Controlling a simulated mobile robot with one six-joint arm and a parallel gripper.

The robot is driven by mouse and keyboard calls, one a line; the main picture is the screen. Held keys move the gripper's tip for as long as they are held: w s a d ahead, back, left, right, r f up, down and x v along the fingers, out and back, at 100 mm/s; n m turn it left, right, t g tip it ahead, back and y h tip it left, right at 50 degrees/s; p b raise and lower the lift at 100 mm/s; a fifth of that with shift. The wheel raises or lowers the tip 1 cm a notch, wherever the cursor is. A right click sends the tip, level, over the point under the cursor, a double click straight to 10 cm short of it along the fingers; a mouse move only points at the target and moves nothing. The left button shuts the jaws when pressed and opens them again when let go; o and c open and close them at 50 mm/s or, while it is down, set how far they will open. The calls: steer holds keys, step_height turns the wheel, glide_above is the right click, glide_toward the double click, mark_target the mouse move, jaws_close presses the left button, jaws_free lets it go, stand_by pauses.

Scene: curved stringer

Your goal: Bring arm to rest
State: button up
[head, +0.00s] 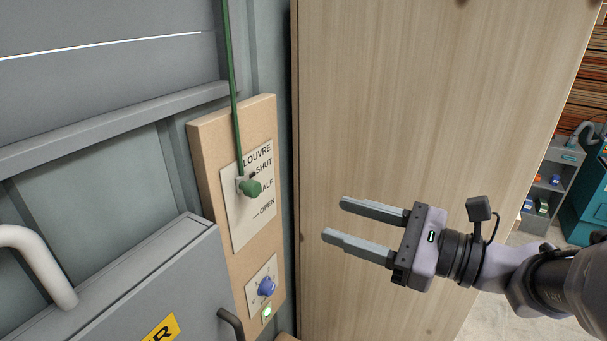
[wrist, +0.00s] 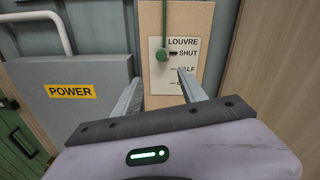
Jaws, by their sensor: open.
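My gripper (head: 336,220) is open and empty, its two grey fingers pointing left toward the wall panel. It is in front of a wooden cabinet side and apart from the panel. In the wrist view my gripper's fingers (wrist: 158,83) stand apart with nothing between them. In the wrist view the green knob (wrist: 162,55) is level with the SHUT mark, and the fingers partly cover the lower lettering.
A blue knob (head: 266,287) and a lit green button (head: 267,312) sit low on the wooden board (head: 215,150). A grey POWER box (wrist: 95,110) with a handle juts out at left. The tall wooden panel (head: 400,100) stands behind my gripper. Shelves (head: 550,180) are far right.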

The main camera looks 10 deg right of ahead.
steer(key=s+a+f+n+g+h+b, duration=0.2)
steer(key=s+a+f+n+g+b, duration=0.15)
steer(key=f, duration=0.55)
steer(key=s+a+f+n+g+h+b, duration=0.2)
steer(key=s+f+n+b, duration=0.25)
steer(key=f, duration=0.35)
steer(key=s+a+f+n+g+h+b, duration=0.3)
steer(key=s+f+b, duration=0.2)
steer(key=f, duration=0.4)
steer(key=d+f+n+t+h+b, duration=0.3)
steer(key=d+f+n+h+b, duration=0.2)
steer(key=n+b, duration=0.1)
steer(key=shift+d+f+n, duration=0.3)
steer(key=shift+f+n, duration=0.1)
steer(key=shift+n, duration=0.3)
steer(key=shift+o, duration=0.2)
steer(key=shift+w, duration=0.1)
